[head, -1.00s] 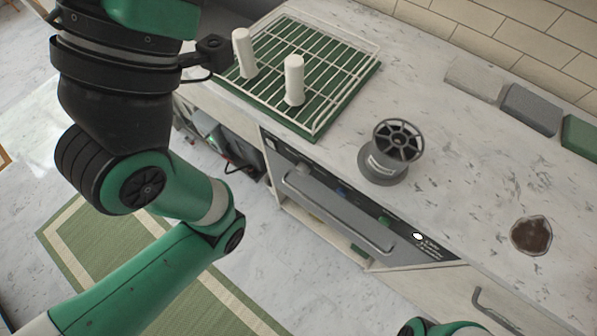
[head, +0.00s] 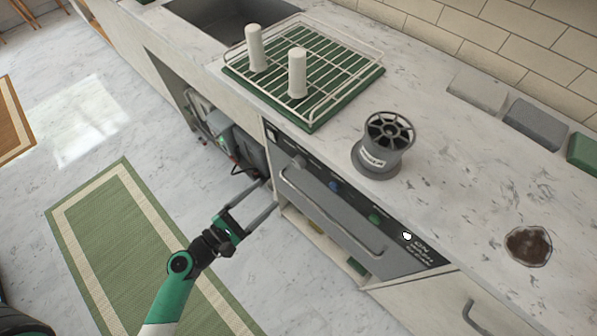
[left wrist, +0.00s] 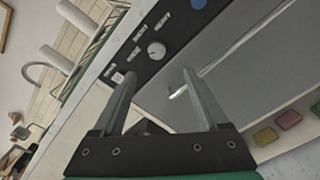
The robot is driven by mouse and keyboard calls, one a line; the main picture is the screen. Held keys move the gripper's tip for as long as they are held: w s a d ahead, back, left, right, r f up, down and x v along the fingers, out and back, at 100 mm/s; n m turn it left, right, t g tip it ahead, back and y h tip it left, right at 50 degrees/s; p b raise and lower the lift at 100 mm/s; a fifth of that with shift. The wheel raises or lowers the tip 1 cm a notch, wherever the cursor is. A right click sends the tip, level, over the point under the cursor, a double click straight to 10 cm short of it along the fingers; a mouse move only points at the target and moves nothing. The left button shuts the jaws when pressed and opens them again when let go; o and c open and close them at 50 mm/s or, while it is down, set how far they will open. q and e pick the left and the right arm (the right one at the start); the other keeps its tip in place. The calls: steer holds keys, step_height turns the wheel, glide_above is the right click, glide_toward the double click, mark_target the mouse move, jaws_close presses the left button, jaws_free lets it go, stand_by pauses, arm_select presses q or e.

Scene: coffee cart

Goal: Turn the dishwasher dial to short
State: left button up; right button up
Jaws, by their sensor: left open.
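The dishwasher (head: 340,215) is a grey front under the counter with a black control strip along its top. The dial is a light round knob (left wrist: 156,50) on that strip, with small white labels around it. Its setting is too small to read. In the head view the dial (head: 299,161) is a small grey knob near the strip's left end. My left gripper (head: 270,195) is open and empty, in front of and below the strip's left end. In the left wrist view its fingertips (left wrist: 160,73) lie apart on either side below the dial, not around it. My right gripper is out of view.
A long bar handle (head: 330,208) runs across the dishwasher front. Blue (head: 335,186) and green (head: 375,218) buttons sit along the strip. A dark grinder-like part (head: 385,145) and a green rack (head: 310,80) stand on the counter.

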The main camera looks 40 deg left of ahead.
mark_target(295, 165)
arm_select(q)
steer(key=w, duration=0.8)
steer(key=w+a, duration=0.1)
steer(key=w, duration=0.3)
steer(key=shift+r+p, duration=0.1)
steer(key=shift+p, duration=0.2)
jaws_close()
